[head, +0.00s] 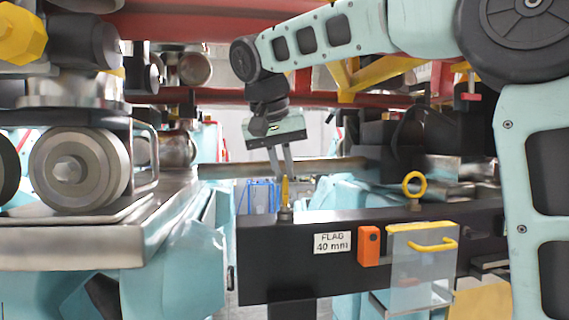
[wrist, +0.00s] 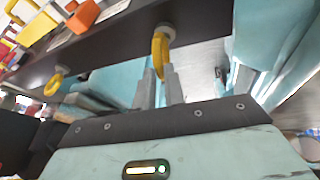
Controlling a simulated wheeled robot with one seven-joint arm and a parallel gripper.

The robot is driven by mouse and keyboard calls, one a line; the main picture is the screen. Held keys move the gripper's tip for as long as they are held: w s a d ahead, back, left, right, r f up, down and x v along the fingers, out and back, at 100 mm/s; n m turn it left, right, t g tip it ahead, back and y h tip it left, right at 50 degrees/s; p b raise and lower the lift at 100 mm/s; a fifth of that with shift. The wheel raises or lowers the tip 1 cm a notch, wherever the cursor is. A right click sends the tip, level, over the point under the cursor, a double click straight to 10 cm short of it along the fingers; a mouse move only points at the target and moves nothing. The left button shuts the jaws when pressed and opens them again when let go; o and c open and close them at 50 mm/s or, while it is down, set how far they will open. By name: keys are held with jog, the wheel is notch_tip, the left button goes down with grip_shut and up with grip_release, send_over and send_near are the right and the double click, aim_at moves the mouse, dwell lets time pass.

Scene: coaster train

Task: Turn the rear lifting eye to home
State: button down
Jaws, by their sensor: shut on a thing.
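Two yellow lifting eyes stand on a black beam (head: 262,232). The left one (head: 285,191) shows edge-on and upright in the head view; it also shows in the wrist view (wrist: 160,48). My gripper (head: 283,176) comes down from above with its two grey fingers on either side of this eye's ring, shut on it. The fingers also show in the wrist view (wrist: 160,76), with the ring between their tips. The other eye (head: 414,185) shows its round opening face-on in the head view and stands apart from my gripper. I cannot tell from markings which eye is the rear one.
A "FLAG 40 mm" label (head: 332,242), an orange block (head: 369,246) and a clear panel with a yellow handle (head: 422,262) are on the beam's front. A steel wheel assembly (head: 75,170) stands at left. Red rails (head: 200,25) run overhead.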

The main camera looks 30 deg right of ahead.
jog(key=m, duration=0.1)
jog(key=m+g+p, duration=0.1)
jog(key=m, duration=0.1)
jog(key=m+g, duration=0.1)
jog(key=shift+w+a+r+m+h+p, duration=0.15)
jog(key=shift+w+m+h+p, duration=0.15)
jog(key=shift+m+h, duration=0.1)
jog(key=m, duration=0.1)
jog(key=m+g+p, duration=0.1)
jog(key=m, duration=0.1)
jog(key=shift+w+m+g+p, duration=0.2)
jog(key=shift+m+g+p, duration=0.1)
jog(key=m+p, duration=0.1)
jog(key=m, duration=0.1)
jog(key=m+g+p, duration=0.1)
jog(key=m, duration=0.1)
jog(key=shift+w+g+y, duration=0.2)
jog(key=shift+g+y, duration=0.1)
jog(key=shift+y, duration=0.1)
jog(key=shift+w+d+m+g+y+p, duration=0.1)
jog(key=shift+m+g+y+p, duration=0.25)
jog(key=shift+m, duration=0.55)
jog(key=shift+w+d+m+g+y+p, duration=0.2)
jog(key=shift+m+p, duration=0.25)
jog(key=shift+m, duration=0.45)
jog(key=shift+s+m, duration=0.1)
jog(key=shift+m, duration=0.2)
jog(key=c, duration=1.5)
grip_release()
